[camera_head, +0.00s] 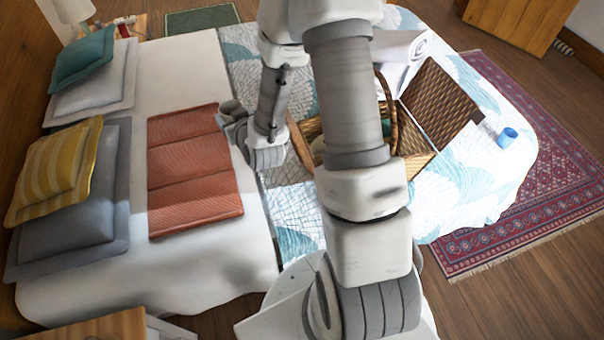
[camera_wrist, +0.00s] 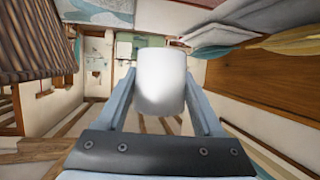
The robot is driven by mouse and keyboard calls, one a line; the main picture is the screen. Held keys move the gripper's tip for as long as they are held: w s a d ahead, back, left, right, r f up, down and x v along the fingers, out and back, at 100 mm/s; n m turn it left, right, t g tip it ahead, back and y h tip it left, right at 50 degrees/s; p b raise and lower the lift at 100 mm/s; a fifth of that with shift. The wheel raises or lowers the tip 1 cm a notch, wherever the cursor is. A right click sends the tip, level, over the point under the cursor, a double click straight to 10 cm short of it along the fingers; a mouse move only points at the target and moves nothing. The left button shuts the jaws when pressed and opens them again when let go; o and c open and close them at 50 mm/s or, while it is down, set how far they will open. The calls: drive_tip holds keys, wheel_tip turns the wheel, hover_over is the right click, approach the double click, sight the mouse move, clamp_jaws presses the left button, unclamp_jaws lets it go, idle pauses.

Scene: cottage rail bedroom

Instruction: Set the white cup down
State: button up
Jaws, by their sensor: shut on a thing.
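The white cup (camera_wrist: 160,82) is held between the two fingers of my gripper (camera_wrist: 162,90) in the wrist view. The fingers touch it on either side, and its smooth white wall fills the gap. Nothing is seen supporting it from below. In the head view, my arm reaches over the bed and its end hangs above the area near the folded red blanket (camera_head: 195,170). The fingers and the cup cannot be made out in the head view.
The bed (camera_head: 215,285) carries pillows (camera_head: 60,170) on the left. An open wicker basket (camera_head: 440,100) stands right of centre, partly behind my arm. A blue cup (camera_head: 507,138) is near the right edge. White bedding lies bare below the red blanket. A patterned rug (camera_head: 535,190) covers the floor.

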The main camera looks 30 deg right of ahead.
drive_tip(key=m+h+b, duration=0.1)
drive_tip(key=h+b, duration=0.1)
drive_tip(key=b, duration=0.5)
hover_over(253, 179)
drive_tip(key=s+a, duration=0.1)
drive_tip(key=s, duration=0.1)
wheel_tip(253, 179, down, 9)
drive_tip(key=shift+w+a, duration=0.15)
drive_tip(key=shift+a, duration=0.05)
drive_tip(key=f+m+h+b, duration=0.1)
drive_tip(key=f+b, duration=0.2)
drive_tip(key=w+d+f+m+g+h+b, duration=0.1)
drive_tip(key=f+m+h+b, duration=0.1)
drive_tip(key=f+b, duration=0.1)
drive_tip(key=f+m+h+b, duration=0.1)
drive_tip(key=f+b, duration=0.2)
drive_tip(key=b, duration=0.1)
drive_tip(key=shift+w+d+f+m+g+h, duration=0.2)
drive_tip(key=shift+w+m+g+h, duration=0.1)
drive_tip(key=shift+w+m+g, duration=0.1)
drive_tip(key=shift+m+g+h, duration=0.3)
drive_tip(key=shift+m, duration=0.1)
wheel_tip(253, 179, down, 11)
drive_tip(key=b, duration=0.4)
drive_tip(key=shift+s+r, duration=0.1)
drive_tip(key=shift+r, duration=0.05)
